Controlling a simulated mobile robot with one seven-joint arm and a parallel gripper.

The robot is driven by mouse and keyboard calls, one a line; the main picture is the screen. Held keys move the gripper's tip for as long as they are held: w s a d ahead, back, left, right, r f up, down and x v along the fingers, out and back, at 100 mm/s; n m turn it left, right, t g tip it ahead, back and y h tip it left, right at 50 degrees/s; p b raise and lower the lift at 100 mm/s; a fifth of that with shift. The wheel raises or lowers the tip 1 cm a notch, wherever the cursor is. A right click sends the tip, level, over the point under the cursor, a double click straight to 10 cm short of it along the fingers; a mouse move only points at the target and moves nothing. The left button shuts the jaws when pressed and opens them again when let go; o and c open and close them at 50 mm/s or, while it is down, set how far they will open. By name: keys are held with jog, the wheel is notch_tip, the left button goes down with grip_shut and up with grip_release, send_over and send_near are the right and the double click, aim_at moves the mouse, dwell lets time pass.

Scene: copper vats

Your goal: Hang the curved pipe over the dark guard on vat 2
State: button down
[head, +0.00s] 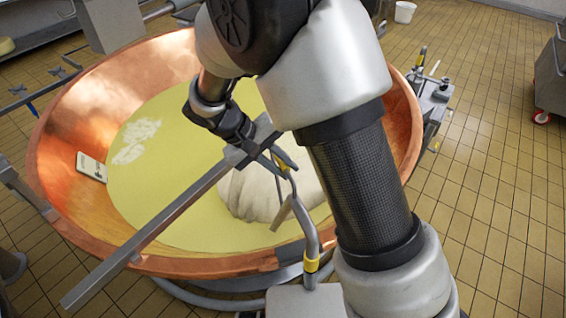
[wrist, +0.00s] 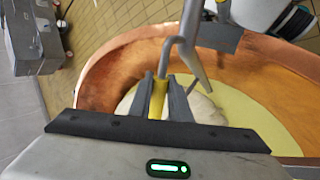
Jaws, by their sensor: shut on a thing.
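My gripper (head: 278,160) is shut on a yellow-banded part of the curved grey pipe (head: 312,240), above the vat. In the wrist view the yellow part (wrist: 157,98) sits between both fingers of my gripper (wrist: 160,92), and grey pipe (wrist: 194,65) with bends shows beyond it. I cannot tell whether all the bent lengths are one piece. A second yellow band (head: 312,263) shows lower down, near the vat's front rim. A dark flat plate (wrist: 219,37) shows behind the pipe and may be the guard. The copper vat (head: 65,130) holds yellow liquid.
A long grey bar (head: 150,228) crosses the vat beside my gripper. A pale lump (head: 265,192) lies in the liquid. A white label (head: 92,167) is on the inner wall. Valve fittings (head: 432,90) stand at the right rim.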

jog(key=shift+f+b, duration=3.35)
jog(key=shift+f, duration=1.65)
jog(key=shift+t, duration=0.4)
notch_tip(320, 180, down, 4)
jog(key=b, duration=0.4)
jog(key=shift+w+f, duration=0.1)
jog(key=shift+f, duration=0.15)
jog(key=shift+f+b, duration=0.35)
jog(key=shift+b, duration=0.3)
jog(key=c, duration=1.6)
grip_release()
jog(key=shift+o, duration=0.2)
jog(key=shift+f, duration=0.1)
jog(key=shift+a, duration=0.1)
